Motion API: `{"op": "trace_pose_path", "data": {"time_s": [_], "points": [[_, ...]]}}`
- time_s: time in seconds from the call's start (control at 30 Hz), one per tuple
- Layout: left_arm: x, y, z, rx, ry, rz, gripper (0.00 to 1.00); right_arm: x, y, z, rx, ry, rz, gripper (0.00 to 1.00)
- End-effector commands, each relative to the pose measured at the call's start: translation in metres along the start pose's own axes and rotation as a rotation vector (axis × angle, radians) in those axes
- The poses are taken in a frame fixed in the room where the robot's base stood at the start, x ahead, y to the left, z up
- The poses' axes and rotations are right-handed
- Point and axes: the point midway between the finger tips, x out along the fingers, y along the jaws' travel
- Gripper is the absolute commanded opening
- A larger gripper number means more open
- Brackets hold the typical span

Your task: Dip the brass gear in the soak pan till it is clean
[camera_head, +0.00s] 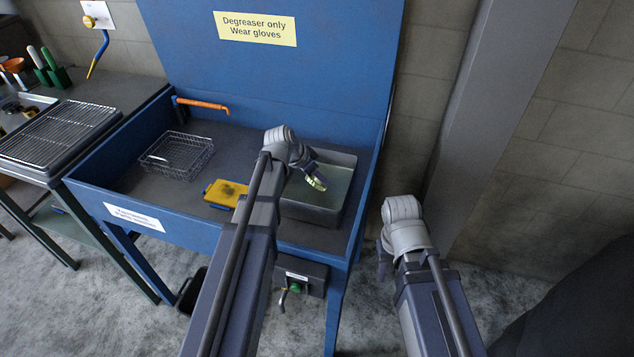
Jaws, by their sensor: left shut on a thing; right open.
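My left gripper (308,172) is shut on the brass gear (317,183), a small yellowish ring at its fingertips. It holds the gear over the soak pan (345,160), a grey rectangular pan with pale greenish liquid. I cannot tell whether the gear touches the liquid. Its teeth and any dirt on it are too small to make out. My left arm hides the pan's left part. My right gripper (384,268) is open and empty, off the blue wash station's (200,218) right side, partly hidden by its own wrist.
An orange spout (203,104) sticks out at the back. A rack tray (58,135) lies on the left bench.

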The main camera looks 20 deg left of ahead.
Motion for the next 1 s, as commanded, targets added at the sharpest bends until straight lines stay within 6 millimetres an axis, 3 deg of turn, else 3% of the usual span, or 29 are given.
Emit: {"op": "trace_pose_path", "data": {"time_s": [0.27,1.0], "points": [[-0.008,0.0,-0.005,0.0,0.001,0.0,0.0,-0.009,0.001,0.001,0.0,0.0,0.0,0.5],[-0.054,0.0,-0.033,0.0,0.001,0.0,0.0,-0.063,0.006,0.004,0.001,0.0,0.0,0.5]]}}
